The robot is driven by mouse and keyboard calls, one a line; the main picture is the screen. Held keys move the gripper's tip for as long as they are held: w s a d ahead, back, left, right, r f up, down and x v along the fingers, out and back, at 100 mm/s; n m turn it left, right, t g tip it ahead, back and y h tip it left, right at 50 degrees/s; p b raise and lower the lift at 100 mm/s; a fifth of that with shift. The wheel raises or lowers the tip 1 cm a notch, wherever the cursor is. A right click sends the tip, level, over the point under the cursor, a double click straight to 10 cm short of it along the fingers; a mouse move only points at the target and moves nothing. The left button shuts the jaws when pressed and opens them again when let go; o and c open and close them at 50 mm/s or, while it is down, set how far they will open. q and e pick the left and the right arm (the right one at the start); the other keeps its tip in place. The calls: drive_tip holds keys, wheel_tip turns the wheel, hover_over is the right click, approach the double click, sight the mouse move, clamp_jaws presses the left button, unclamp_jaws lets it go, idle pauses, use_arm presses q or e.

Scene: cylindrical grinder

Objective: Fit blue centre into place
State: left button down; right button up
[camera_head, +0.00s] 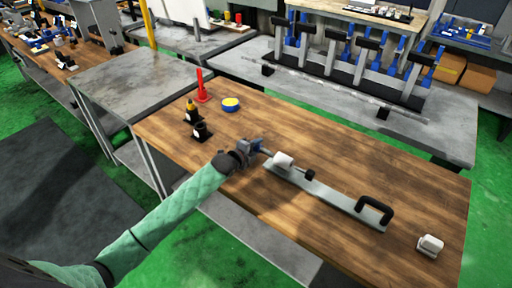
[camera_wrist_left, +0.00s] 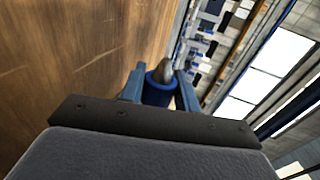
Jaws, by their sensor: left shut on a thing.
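My left gripper (camera_head: 260,148) is over the wooden table, close to the left end of a long grey bar fixture (camera_head: 335,195). It is shut on the blue centre (camera_wrist_left: 158,92). In the left wrist view the centre sits between the two blue fingers, with a grey pointed tip beyond its blue collar. A white block (camera_head: 283,159) stands on the left end of the bar, just right of the gripper. The head view is too small to tell whether the centre touches that block. My right gripper is not in view.
The bar carries a black knob (camera_head: 310,174) and a black handle (camera_head: 374,209). A loose white block (camera_head: 430,244) lies at the right. A red stand (camera_head: 202,90), a blue-yellow disc (camera_head: 230,104) and black holders (camera_head: 201,132) stand at the far left. Table behind the bar is clear.

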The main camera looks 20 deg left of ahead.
sight(272, 155)
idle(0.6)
use_arm(q)
drive_tip(key=shift+r, duration=0.1)
idle(0.3)
drive_tip(key=shift+d, duration=0.1)
idle(0.3)
drive_tip(key=shift+s+d+p, duration=0.2)
drive_tip(key=shift+d+p, duration=0.2)
drive_tip(key=shift+d, duration=0.15)
drive_tip(key=shift+s+d+p, duration=0.2)
drive_tip(key=shift+s+d, duration=0.15)
drive_tip(key=shift+d, duration=0.6)
drive_tip(key=shift+s+d+p, duration=0.25)
drive_tip(key=shift+s+d, duration=0.1)
drive_tip(key=shift+d, duration=0.55)
drive_tip(key=shift+s+d+p, duration=0.2)
drive_tip(key=shift+s+d, duration=0.15)
drive_tip(key=shift+d, duration=0.6)
idle(0.7)
drive_tip(key=c, duration=0.9)
unclamp_jaws()
drive_tip(key=shift+c, duration=0.2)
